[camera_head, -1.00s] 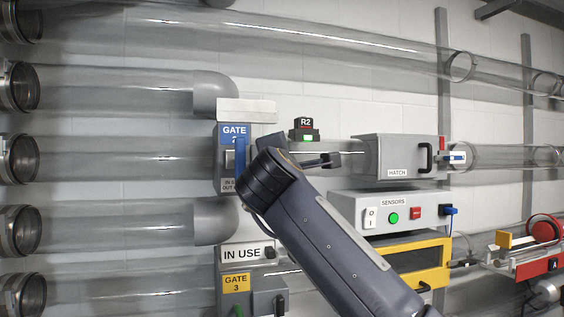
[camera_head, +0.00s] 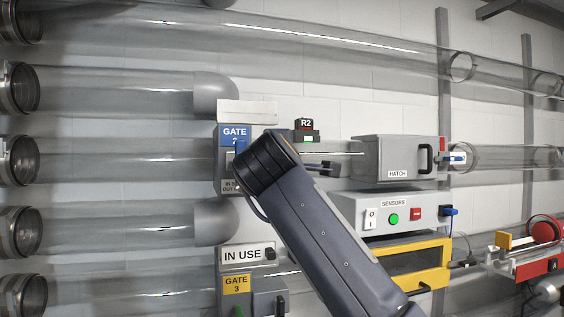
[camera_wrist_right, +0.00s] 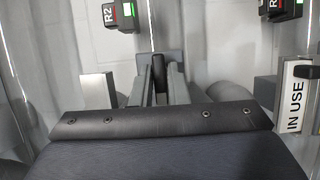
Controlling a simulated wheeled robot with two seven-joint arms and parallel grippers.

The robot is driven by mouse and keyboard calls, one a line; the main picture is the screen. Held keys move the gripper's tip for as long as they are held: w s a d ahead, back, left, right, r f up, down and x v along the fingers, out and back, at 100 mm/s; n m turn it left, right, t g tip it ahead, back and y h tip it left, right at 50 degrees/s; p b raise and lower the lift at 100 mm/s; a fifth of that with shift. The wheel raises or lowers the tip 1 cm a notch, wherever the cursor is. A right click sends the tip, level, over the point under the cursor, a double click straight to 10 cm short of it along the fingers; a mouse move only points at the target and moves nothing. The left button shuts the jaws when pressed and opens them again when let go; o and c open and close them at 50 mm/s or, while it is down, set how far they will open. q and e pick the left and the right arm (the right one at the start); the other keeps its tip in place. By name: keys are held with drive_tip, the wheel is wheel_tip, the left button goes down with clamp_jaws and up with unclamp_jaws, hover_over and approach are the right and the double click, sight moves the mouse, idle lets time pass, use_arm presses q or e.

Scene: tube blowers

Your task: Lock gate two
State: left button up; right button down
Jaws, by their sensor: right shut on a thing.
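Gate two (camera_head: 235,133) is a grey box with a blue label on the wall, mostly covered by my right wrist. Part of a blue piece shows below the label. In the right wrist view, the fingers of my right gripper (camera_wrist_right: 161,82) are shut on a dark upright handle (camera_wrist_right: 158,68) in front of a grey block. Its lower end is hidden between the fingers. My left gripper is not in view.
An IN USE sign (camera_head: 246,254) and gate three (camera_head: 236,285) sit below. A grey hatch box (camera_head: 392,157) and a sensors box (camera_head: 385,212) stand to the right, with a yellow-framed box (camera_head: 425,277) underneath. Clear tubes (camera_head: 110,160) run along the wall.

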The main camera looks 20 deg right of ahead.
drive_tip(key=c, duration=1.5)
unclamp_jaws()
drive_tip(key=shift+d, duration=0.1)
drive_tip(key=shift+o, duration=0.2)
drive_tip(key=b+v, duration=0.2)
drive_tip(key=v, duration=0.6)
drive_tip(key=shift+b, duration=0.4)
